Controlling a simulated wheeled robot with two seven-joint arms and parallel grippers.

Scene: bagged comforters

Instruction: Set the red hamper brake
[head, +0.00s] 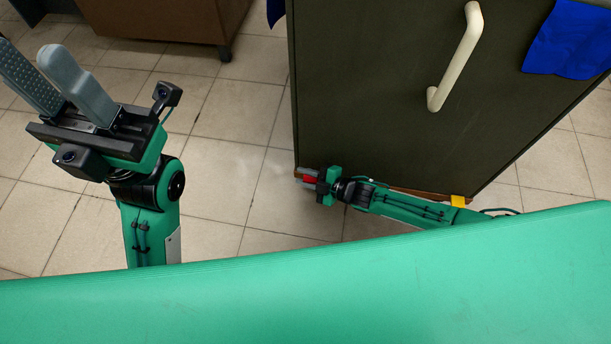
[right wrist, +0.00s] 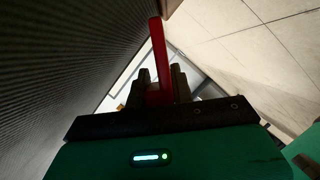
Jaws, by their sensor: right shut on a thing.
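The hamper (head: 375,75) is a tall dark grey box with a cream handle (head: 460,55) on its face. The red brake lever (head: 309,179) is low at the hamper's near left corner. It also shows as a long red bar in the right wrist view (right wrist: 158,48). My right gripper (head: 308,178) is down near the floor, shut on the red lever, with its fingers on either side of it. The lever's mount is hidden. My left gripper (head: 52,80) is raised at the upper left, open and empty, away from the hamper.
A blue cloth (head: 570,40) hangs over the hamper's right side. A yellow piece (head: 458,201) shows at the hamper's lower edge, beside my right arm. A brown cabinet on casters (head: 165,18) stands at the back left. The tiled floor (head: 225,150) between is clear.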

